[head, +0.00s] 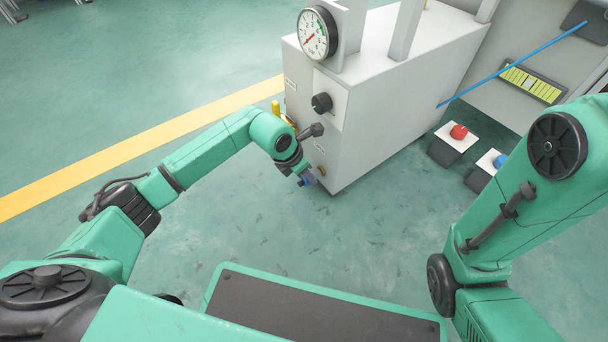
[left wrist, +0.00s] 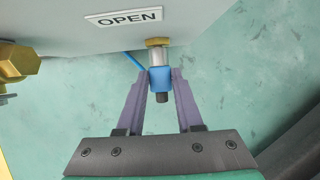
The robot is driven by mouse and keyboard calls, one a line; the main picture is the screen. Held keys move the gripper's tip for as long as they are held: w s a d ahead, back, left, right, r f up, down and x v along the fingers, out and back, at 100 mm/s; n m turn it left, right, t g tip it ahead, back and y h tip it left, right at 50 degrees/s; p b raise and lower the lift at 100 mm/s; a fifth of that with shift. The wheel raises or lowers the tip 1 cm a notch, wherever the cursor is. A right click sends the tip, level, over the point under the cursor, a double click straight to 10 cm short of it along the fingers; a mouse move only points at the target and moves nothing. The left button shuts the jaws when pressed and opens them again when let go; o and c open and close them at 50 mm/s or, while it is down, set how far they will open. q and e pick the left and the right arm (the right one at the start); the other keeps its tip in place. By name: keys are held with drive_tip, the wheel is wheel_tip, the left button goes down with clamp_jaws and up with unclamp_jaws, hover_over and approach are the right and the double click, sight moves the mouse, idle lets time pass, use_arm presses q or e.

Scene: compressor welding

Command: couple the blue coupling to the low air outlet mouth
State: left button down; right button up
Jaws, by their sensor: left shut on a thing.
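The blue coupling (left wrist: 161,79) has a silver front sleeve and a dark rear end. My left gripper (left wrist: 160,74) is shut on it, with a purple finger on each side. The silver sleeve lines up with the brass low air outlet mouth (left wrist: 158,42) under the cabinet's OPEN label and appears to meet it; I cannot tell if it is locked. In the head view my left gripper (head: 306,179) is at the cabinet's lower front corner, and the coupling is mostly hidden there. My right arm shows at the right, but its gripper is out of view.
The grey cabinet (head: 375,100) carries a gauge (head: 318,34) and a black knob (head: 321,102). A larger brass fitting (left wrist: 15,62) is left of the outlet. Boxes with a red button (head: 458,132) and a blue button (head: 500,161) stand right. Floor in front is clear.

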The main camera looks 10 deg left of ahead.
use_arm(q)
drive_tip(key=shift+w+d, duration=0.1)
idle(0.3)
drive_tip(key=shift+c, duration=2.4)
unclamp_jaws()
drive_tip(key=p+v, duration=0.9)
drive_tip(key=v, duration=0.5)
drive_tip(key=shift+r, duration=0.3)
